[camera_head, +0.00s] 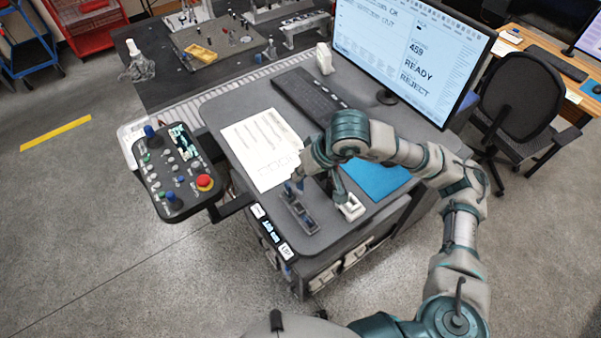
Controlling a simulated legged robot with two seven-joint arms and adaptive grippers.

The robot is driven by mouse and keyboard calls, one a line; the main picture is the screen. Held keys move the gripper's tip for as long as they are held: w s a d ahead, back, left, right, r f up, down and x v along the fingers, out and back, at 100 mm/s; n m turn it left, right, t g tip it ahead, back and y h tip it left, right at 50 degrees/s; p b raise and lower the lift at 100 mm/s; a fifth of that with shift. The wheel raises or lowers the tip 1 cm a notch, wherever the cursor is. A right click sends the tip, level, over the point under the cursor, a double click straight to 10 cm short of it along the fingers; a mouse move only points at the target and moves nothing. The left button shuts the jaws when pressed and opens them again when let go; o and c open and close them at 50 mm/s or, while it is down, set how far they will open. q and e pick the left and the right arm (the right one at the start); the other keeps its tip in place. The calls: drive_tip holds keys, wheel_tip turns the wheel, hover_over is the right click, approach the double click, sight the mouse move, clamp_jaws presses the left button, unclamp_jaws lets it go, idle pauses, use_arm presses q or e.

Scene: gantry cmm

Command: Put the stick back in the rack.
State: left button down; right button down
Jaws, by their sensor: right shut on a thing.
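My right gripper (297,183) is low over the front part of the grey desk, its arm coming in from the right. It is shut on the stick, which is small and mostly hidden by the fingers. A dark, narrow rack (309,224) with slots lies on the desk just below the fingertips, near the front edge. I cannot tell whether the stick touches the rack. My left gripper is out of view.
A small white block (351,208) stands right of the rack. White papers (258,140), a blue mat (378,180), a keyboard (308,95) and a monitor (412,55) are on the desk. A control panel (174,172) with a red button juts out at the left.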

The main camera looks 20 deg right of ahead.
drive_tip(key=shift+r, duration=0.5)
drive_tip(key=shift+a+r+p, duration=0.2)
drive_tip(key=shift+r+p, duration=0.2)
drive_tip(key=shift+r, duration=0.7)
